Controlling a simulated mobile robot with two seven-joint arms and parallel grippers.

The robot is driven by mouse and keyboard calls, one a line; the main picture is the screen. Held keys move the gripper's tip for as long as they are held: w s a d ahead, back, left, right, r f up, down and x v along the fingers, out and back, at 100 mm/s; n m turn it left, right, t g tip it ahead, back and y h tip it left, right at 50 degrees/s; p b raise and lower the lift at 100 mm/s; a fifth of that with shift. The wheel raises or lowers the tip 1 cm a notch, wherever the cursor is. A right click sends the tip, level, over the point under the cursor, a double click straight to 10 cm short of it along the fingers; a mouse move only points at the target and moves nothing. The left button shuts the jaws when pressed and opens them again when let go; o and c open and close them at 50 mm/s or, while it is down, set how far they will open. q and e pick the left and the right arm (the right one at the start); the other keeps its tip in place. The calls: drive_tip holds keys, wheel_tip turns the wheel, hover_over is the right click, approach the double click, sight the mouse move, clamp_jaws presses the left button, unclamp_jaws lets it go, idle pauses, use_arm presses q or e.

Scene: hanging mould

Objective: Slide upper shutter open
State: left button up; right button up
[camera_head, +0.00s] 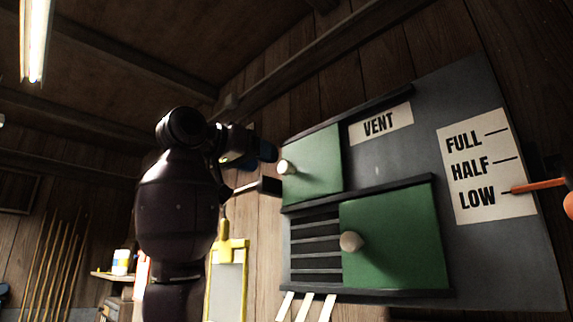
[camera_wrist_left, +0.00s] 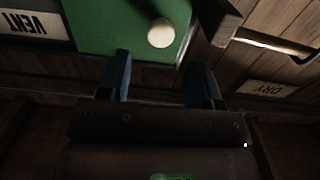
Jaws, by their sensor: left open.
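The grey vent panel (camera_head: 390,150) hangs on the wood wall, tilted in the head view. Its upper green shutter (camera_head: 318,160) sits at the left end of the upper track, with a pale round knob (camera_head: 286,167) near its left edge. In the left wrist view the upper shutter (camera_wrist_left: 110,30) and its knob (camera_wrist_left: 161,33) show at the top. My left gripper (camera_head: 268,170) is open just left of the knob. In the wrist view its blue-tipped fingers (camera_wrist_left: 160,75) stand apart, with the knob beyond them and apart from them. My right gripper is not in view.
The lower green shutter (camera_head: 395,240) sits right on its track, with dark slats (camera_head: 316,247) bare at its left. A label reads VENT (camera_head: 380,123). A FULL/HALF/LOW scale (camera_head: 486,165) has an orange pointer (camera_head: 540,186) at LOW. A yellow-framed board (camera_head: 227,280) hangs below my left arm.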

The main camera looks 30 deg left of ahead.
sight(282, 165)
use_arm(q)
drive_tip(key=p+x, duration=0.2)
drive_tip(key=x, duration=0.4)
drive_tip(key=shift+w+d, duration=0.1)
drive_tip(key=shift+w, duration=0.15)
drive_tip(key=shift+w+d, duration=0.2)
drive_tip(key=shift+w, duration=0.35)
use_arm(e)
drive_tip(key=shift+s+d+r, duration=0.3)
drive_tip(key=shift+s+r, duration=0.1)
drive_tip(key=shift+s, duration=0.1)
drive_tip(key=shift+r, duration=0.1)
